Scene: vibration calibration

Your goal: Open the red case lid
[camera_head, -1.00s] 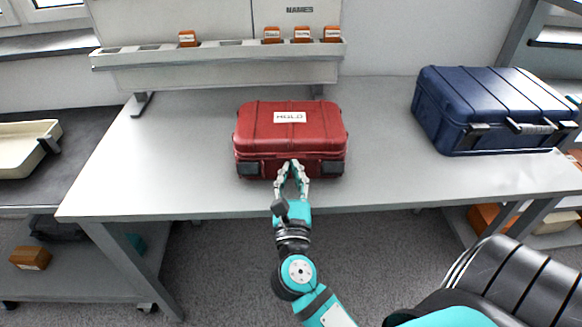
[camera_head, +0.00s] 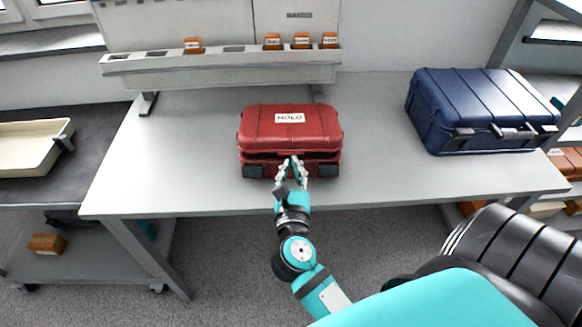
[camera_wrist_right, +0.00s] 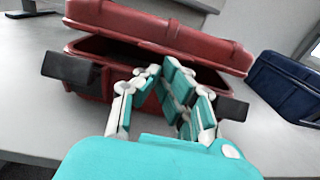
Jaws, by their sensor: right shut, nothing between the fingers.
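The red case (camera_head: 290,140) sits on the grey table with a white "HOLD" label on its lid (camera_head: 262,122). The lid stands slightly raised, with a dark gap along the front between lid and base. In the right wrist view the gap under the lid (camera_wrist_right: 160,30) is clear, and a dark latch sits on each side of the front. My right gripper (camera_head: 291,163) is at the middle of the case's front, fingers shut and empty. In the wrist view its fingertips (camera_wrist_right: 160,68) are at the gap under the lid's front edge; contact is unclear. My left gripper is not in view.
A closed blue case (camera_head: 480,105) stands on the right of the table (camera_head: 190,170). A rack (camera_head: 220,65) with small orange boxes runs along the back. A cart with a cream tray (camera_head: 30,150) is at left. The table left of the red case is clear.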

